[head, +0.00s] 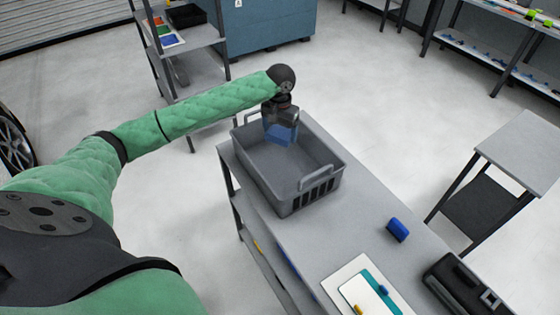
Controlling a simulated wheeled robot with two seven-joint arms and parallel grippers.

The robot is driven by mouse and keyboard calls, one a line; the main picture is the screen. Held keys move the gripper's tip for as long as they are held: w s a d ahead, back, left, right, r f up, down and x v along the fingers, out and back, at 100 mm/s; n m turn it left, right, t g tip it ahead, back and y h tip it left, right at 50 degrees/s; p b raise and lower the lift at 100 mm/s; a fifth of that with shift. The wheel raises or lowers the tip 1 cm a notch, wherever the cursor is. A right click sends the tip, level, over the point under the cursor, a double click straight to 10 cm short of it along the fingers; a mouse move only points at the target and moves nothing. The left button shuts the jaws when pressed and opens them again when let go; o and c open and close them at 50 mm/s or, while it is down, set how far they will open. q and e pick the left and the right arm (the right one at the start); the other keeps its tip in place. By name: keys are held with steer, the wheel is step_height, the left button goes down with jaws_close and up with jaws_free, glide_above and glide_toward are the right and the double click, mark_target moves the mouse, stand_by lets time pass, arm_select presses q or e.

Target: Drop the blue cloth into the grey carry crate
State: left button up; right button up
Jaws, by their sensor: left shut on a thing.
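The grey carry crate (291,206) stands on the grey table, its open top facing up and a handle at each end. My left gripper (281,121) is over the far end of the crate, pointing down. It is shut on the blue cloth (282,134), which hangs below the fingers at the crate's far end. I cannot tell whether the cloth touches the crate. The crate floor that shows is bare. My right gripper is not in view.
On the table (345,231) lie a blue block-like item (397,229), a white and teal board (352,285) and a black case (462,287). A small side table (525,145) stands at the right. Shelving (190,48) stands behind my left arm.

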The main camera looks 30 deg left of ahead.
arm_select(q)
steer(key=shift+w, duration=0.1)
steer(key=o, duration=0.9)
steer(key=shift+a, duration=0.1)
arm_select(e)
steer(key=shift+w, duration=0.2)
arm_select(q)
steer(key=shift+r+b, duration=0.35)
steer(key=shift+b, duration=0.05)
step_height(320, 180, up, 6)
steer(key=b, duration=0.2)
steer(key=shift+b, duration=0.4)
steer(key=shift+r, duration=0.5)
steer(key=shift+s+r, duration=0.1)
steer(key=shift+s, duration=0.1)
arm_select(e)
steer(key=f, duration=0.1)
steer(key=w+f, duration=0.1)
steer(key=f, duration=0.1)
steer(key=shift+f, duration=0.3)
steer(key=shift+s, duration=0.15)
